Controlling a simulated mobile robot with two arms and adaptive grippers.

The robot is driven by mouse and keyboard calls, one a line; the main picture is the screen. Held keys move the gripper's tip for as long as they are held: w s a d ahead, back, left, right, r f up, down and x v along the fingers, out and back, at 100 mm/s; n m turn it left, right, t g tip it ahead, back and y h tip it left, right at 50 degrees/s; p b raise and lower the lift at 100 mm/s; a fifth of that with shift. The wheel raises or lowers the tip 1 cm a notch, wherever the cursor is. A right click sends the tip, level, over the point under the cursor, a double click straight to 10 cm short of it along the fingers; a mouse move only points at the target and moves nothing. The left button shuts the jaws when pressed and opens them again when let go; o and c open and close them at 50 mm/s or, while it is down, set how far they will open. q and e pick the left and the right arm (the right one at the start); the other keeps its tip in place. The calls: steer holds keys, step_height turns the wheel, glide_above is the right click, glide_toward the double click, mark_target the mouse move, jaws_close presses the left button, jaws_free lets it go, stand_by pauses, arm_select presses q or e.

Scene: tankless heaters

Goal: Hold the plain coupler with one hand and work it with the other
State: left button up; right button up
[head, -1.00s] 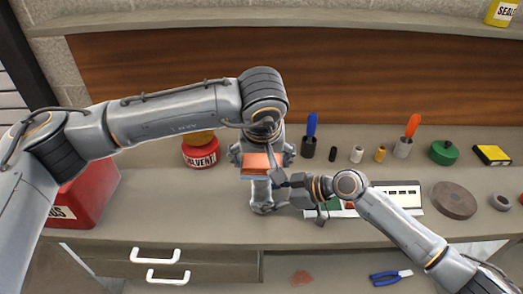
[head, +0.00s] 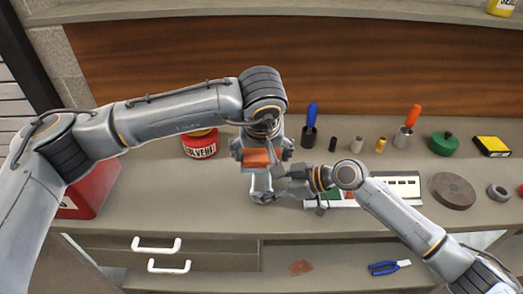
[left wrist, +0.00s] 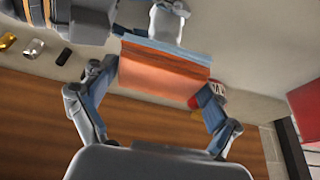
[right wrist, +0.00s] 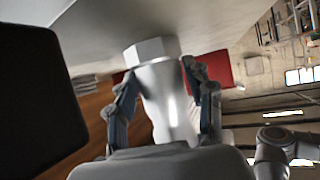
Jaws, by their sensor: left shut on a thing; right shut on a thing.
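A silver metal fitting with a hexagonal end, which seems to be the plain coupler (right wrist: 168,88), is between the fingers of my right gripper (right wrist: 160,72). In the head view this silver piece (head: 262,186) shows just below an orange block. My left gripper (left wrist: 160,78) is shut on that orange block (left wrist: 155,80), which has a light blue edge. The block also shows in the head view (head: 257,158). In the left wrist view the silver piece (left wrist: 166,22) is just beyond the block. Whether the two touch I cannot tell. My right gripper (head: 288,185) comes from the right.
A red solvent can (head: 200,146) stands behind left, and a red box (head: 92,188) at left. Small fittings, blue (head: 311,116) and orange (head: 412,117) handled tools, a green container (head: 443,143) and a dark disc (head: 453,190) stand at right. Blue-handled pliers (head: 388,267) lie below.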

arm_select(q)
steer(key=shift+w, duration=1.35)
arm_select(e)
steer(key=shift+f, duration=0.15)
arm_select(q)
steer(key=shift+s, duration=1.55)
steer(key=shift+w, duration=1.65)
steer(key=shift+s, duration=1.85)
steer(key=shift+r, duration=4.05)
steer(key=shift+w, duration=0.1)
arm_select(e)
steer(key=o, duration=1.1)
steer(key=shift+d, duration=0.1)
